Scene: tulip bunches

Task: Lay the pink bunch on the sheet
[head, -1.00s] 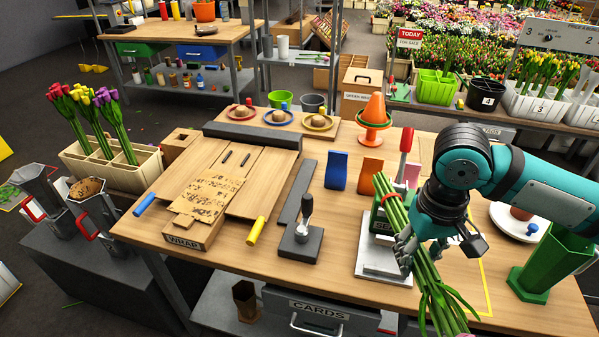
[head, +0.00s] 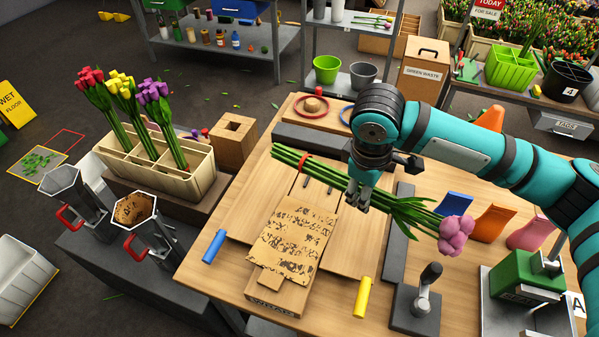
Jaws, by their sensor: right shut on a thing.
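My right gripper (head: 358,198) is shut around the green stems of the pink bunch (head: 456,234). The bunch lies nearly level in the air, with its pink heads at the right and its stem ends at the upper left. A red band circles the stems near their ends. The brown printed sheet (head: 296,238) lies flat on the wooden wrap board (head: 345,250), below and left of the gripper. The stems pass over the board beyond the sheet's far edge. My left gripper is not in view.
A cream crate (head: 190,190) with red, yellow and purple bunches stands at the left. Blue (head: 213,246) and yellow (head: 362,297) handles flank the board. A dark lever device (head: 418,310) and several coloured holders stand at the right.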

